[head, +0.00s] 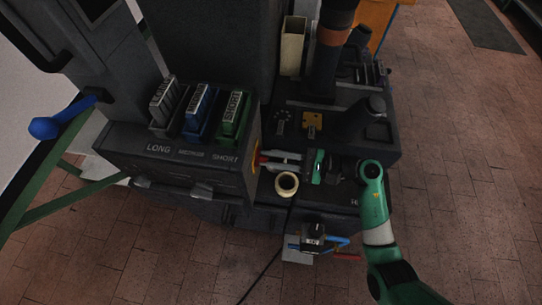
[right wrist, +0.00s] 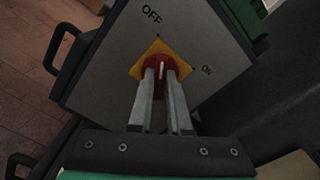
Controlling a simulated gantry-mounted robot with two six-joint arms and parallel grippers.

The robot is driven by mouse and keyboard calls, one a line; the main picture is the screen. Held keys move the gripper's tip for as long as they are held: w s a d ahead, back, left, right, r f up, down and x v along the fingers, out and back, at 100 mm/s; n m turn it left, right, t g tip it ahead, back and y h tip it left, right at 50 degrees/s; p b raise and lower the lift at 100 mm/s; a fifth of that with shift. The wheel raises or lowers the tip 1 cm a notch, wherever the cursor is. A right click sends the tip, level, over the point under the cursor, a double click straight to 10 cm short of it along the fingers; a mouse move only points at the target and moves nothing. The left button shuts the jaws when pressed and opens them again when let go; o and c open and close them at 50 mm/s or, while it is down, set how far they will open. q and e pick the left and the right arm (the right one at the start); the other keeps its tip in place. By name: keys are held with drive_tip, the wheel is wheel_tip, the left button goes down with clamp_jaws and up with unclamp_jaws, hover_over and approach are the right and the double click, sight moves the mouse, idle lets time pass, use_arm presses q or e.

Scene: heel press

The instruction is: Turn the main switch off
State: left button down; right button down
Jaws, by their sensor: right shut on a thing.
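The main switch has a red knob (right wrist: 175,66) on a yellow plate (right wrist: 186,68), set in a grey panel (right wrist: 100,75). The word OFF is printed above the knob and ON to its right in the right wrist view. A pale mark on the knob runs roughly up and down there. My right gripper (right wrist: 161,78) is shut on the red knob, one finger on each side. In the head view my right gripper (head: 268,160) reaches left to the cabinet's side, where the yellow plate (head: 256,157) shows edge-on. My left gripper is not in view.
Grey, blue and green labelled blocks (head: 200,110) stand on the cabinet top. A roll of tape (head: 286,184) lies just below my right gripper on the dark bench (head: 335,200). A blue-knobbed lever (head: 45,128) is at far left. Brick floor is clear at right.

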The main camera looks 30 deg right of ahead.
drive_tip(key=shift+n, duration=0.8)
drive_tip(key=c, duration=0.9)
unclamp_jaws()
drive_tip(key=shift+o, duration=0.2)
drive_tip(key=p+v, duration=0.2)
drive_tip(key=v, duration=0.9)
drive_tip(key=shift+s+d+p, duration=0.25)
drive_tip(key=shift+p, duration=0.1)
